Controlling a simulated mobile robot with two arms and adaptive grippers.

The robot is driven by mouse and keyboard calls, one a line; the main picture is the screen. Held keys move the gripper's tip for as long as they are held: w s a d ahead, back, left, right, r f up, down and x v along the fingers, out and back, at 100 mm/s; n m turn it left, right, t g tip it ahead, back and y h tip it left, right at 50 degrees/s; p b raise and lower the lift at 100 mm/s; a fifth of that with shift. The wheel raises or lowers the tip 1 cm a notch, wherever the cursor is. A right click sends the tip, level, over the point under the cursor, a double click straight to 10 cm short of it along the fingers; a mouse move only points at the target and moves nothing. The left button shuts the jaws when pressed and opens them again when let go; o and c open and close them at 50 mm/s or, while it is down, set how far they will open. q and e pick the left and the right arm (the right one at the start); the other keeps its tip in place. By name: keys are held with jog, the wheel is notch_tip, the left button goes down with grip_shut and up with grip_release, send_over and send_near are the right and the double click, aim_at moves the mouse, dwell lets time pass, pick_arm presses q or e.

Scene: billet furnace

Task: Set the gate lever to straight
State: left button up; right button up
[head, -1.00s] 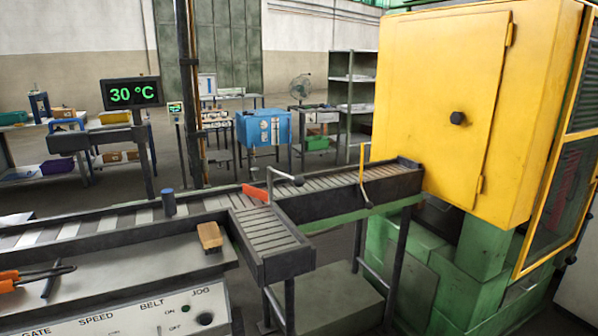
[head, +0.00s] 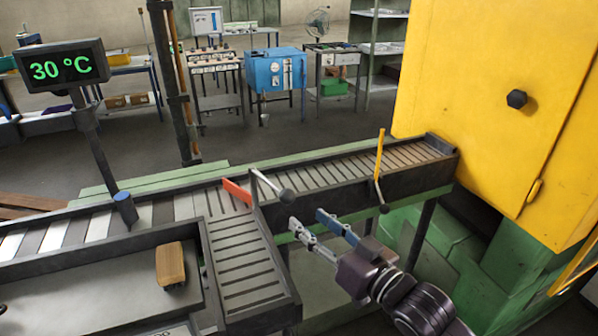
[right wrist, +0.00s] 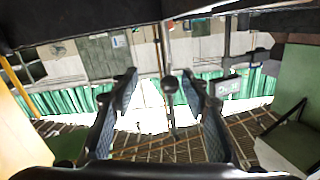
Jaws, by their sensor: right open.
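The gate lever (head: 270,183) is a grey bar with a dark ball knob (head: 287,196) at its end, hanging over the near wall of the roller conveyor. Beside it, an orange-red gate flap (head: 237,192) stands slanted at the junction of the conveyor and the side chute (head: 244,262). My right gripper (head: 308,219) is open and empty, just below and right of the knob, apart from it. In the right wrist view, a dark ball on a thin rod (right wrist: 169,83) appears between the spread fingers of the right gripper (right wrist: 160,82). My left gripper is out of view.
A yellow bar (head: 380,155) with a dark knob stands over the conveyor to the right. The yellow furnace cabinet (head: 480,90) rises at the right. A tan block (head: 170,264) lies on the panel left of the chute. A blue-topped post (head: 124,208) stands by the belt.

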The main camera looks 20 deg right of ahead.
aim_at(293, 200)
jog(key=r, duration=0.3)
jog(key=shift+a+r+y, duration=0.1)
jog(key=shift+a+y, duration=0.2)
jog(key=shift+y, duration=0.1)
jog(key=shift+w+a+r, duration=0.15)
jog(key=shift+w, duration=0.05)
jog(key=p+x, duration=0.2)
jog(key=x, duration=0.3)
jog(key=shift+w+a, duration=0.2)
jog(key=shift+w, duration=0.1)
jog(key=shift+w+a, duration=0.1)
jog(key=shift+w, duration=0.25)
jog(key=shift+w+a, duration=0.1)
jog(key=c, duration=0.7)
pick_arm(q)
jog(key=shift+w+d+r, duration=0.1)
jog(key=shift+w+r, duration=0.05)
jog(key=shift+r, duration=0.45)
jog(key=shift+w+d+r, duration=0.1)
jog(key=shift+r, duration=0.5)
pick_arm(e)
grip_shut()
